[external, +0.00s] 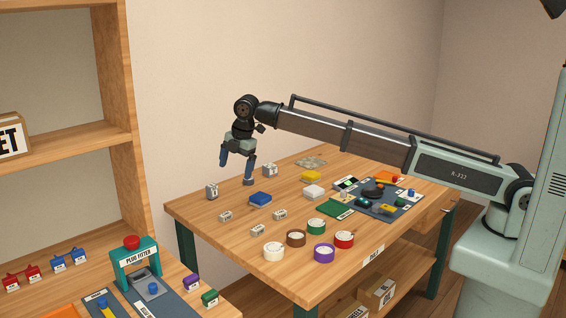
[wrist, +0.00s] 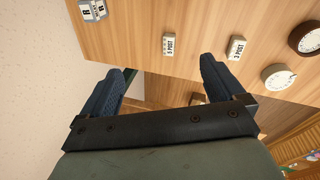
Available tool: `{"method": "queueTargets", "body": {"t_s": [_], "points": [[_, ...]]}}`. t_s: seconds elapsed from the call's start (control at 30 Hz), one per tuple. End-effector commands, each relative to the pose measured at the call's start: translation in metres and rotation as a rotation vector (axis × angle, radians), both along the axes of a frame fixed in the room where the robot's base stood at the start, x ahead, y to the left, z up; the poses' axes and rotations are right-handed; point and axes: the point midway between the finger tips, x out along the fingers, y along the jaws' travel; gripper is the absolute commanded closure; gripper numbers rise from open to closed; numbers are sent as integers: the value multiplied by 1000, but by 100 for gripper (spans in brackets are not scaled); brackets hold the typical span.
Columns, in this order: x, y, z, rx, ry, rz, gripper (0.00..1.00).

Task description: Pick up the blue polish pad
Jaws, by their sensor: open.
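The blue polish pad (external: 260,200) lies flat on the table in the external view, left of the yellow pad (external: 311,176) and white pad (external: 314,191). My gripper (external: 236,168) hangs above the far left part of the table, up and to the left of the blue pad in the picture, apart from it. Its two blue fingers are spread and empty; they also show in the wrist view (wrist: 166,72). The blue pad is not visible in the wrist view.
Small labelled blocks stand around the blue pad, including one left of it (external: 212,191) and one behind (external: 270,170). Several tape rolls, such as a purple one (external: 324,253), are near the front. A wooden shelf (external: 116,80) is at left.

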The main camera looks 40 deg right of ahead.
Motion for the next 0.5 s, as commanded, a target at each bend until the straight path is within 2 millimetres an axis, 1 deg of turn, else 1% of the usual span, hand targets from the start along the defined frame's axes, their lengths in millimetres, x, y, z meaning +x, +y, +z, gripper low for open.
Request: {"method": "queueTargets", "body": {"t_s": [0.03,0.1,0.2,0.33,0.4,0.5], "points": [[9,-23,-5,-15,42,-42,4],[15,-50,-10,-34,98,-89,4],[20,-79,-16,-56,159,-142,4],[23,-100,-20,-71,205,-179,4],[23,-105,-22,-75,216,-189,4],[23,-106,-26,-77,221,-192,4]]}}
